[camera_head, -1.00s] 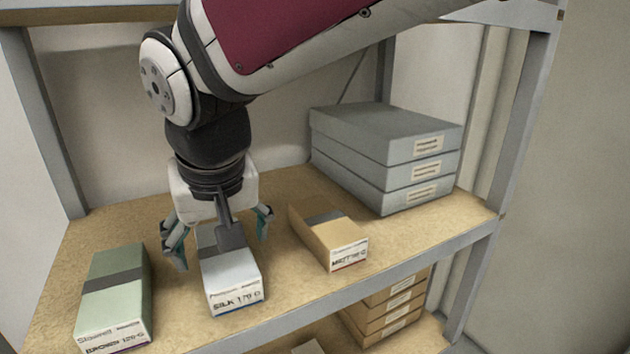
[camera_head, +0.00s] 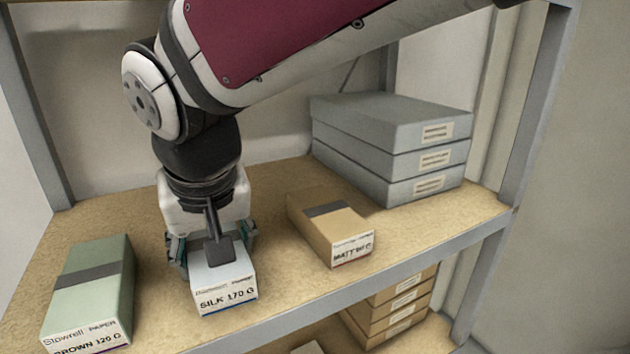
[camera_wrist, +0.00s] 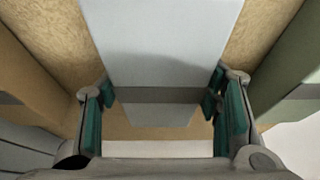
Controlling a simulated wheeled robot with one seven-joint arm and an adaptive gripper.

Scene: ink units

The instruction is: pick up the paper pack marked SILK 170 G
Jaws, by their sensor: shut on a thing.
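The white paper pack marked SILK 170 G (camera_head: 224,288) stands on the shelf board near its front edge, its label facing me. My gripper (camera_head: 212,255) reaches down from above and is shut on this pack, one finger on each side. In the wrist view the pale pack (camera_wrist: 165,60) with its grey band lies between the green finger pads of my gripper (camera_wrist: 160,112). Part of the pack's top is hidden by my gripper in the head view. I cannot see any gap beneath the pack.
A green pack marked BROWN 120 G (camera_head: 92,295) stands to the left. A tan pack marked MATT (camera_head: 325,222) stands to the right. Stacked grey boxes (camera_head: 390,150) fill the back right. A grey upright (camera_head: 540,100) bounds the shelf on the right.

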